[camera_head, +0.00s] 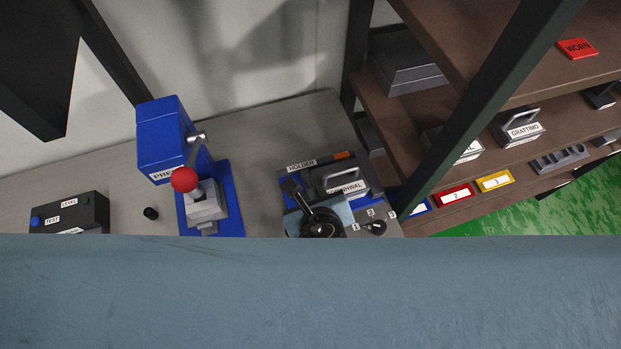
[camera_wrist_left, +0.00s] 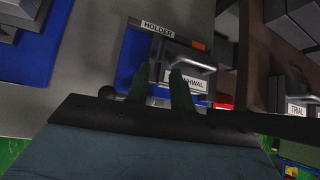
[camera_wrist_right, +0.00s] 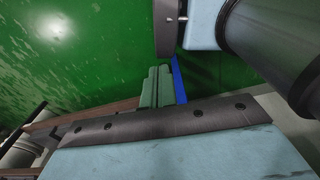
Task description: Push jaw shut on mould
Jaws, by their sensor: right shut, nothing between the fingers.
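The mould (camera_head: 347,186) sits in the blue holder (camera_head: 290,203), with its handle up and a white label partly readable as "HWAL". It also shows in the left wrist view (camera_wrist_left: 188,78). My left gripper (camera_wrist_left: 159,76) has its two fingers apart, over the front of the holder and close to the mould; I cannot tell whether they touch it. In the head view my left arm's parts cover the holder's front. I cannot make out the jaw clearly. My right gripper (camera_wrist_right: 157,70) is shut and empty, away from the holder over the green floor.
A blue press (camera_head: 162,140) with a red-balled lever stands left of the holder. A dark test box (camera_head: 70,214) is at far left. A numbered dial (camera_head: 376,227) sits right of the holder. A shelf rack (camera_head: 440,97) with moulds rises at right, its dark post close by.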

